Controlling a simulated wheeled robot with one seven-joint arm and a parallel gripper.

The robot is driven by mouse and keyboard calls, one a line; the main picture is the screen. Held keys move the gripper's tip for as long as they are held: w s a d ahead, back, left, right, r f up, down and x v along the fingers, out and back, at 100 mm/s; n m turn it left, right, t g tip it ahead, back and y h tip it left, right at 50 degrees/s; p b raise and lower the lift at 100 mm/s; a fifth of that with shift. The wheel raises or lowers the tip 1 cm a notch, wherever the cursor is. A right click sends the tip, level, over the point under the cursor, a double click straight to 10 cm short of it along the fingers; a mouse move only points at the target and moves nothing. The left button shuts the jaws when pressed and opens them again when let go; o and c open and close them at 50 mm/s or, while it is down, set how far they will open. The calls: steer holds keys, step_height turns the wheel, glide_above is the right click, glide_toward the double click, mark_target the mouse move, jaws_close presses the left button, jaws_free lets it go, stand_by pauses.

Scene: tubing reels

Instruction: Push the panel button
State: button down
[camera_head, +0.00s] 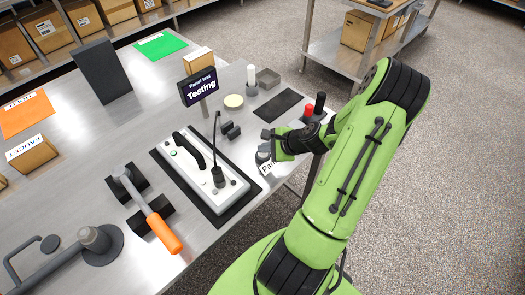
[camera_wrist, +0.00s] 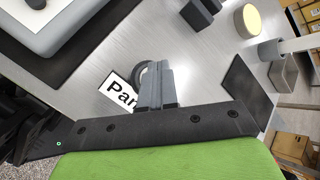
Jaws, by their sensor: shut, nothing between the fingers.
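The panel (camera_head: 205,181) is a pale grey box with a black handle and a black upright stalk, lying on a dark mat (camera_head: 238,205) on the steel table. A small green dot (camera_head: 174,153) shows at its far left end, and several small dark round features sit on its top; I cannot tell which is the button. In the wrist view only a corner of the panel (camera_wrist: 60,25) shows at top left. My gripper (camera_head: 266,147) is to the right of the panel, apart from it. Its fingers (camera_wrist: 158,72) are shut and empty, above the table.
A white label reading "Par" (camera_wrist: 118,96) and a grey ring-like part (camera_wrist: 138,76) lie beside my fingers. A "Testing" sign (camera_head: 198,87) stands behind the panel. Red (camera_head: 308,111) and black cylinders stand near my wrist.

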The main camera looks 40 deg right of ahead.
mark_target(265, 154)
stand_by(0.4)
steer(key=shift+s+f+b, duration=0.15)
steer(key=shift+f+b, duration=0.15)
steer(key=shift+f, duration=0.15)
steer(key=shift+r+p, duration=0.2)
steer(key=shift+p, duration=0.15)
steer(key=shift+r, duration=0.1)
step_height(265, 154, up, 6)
steer(key=p, duration=0.5)
steer(key=shift+r+p, duration=0.2)
steer(key=shift+p, duration=0.2)
steer(key=shift+f, duration=0.15)
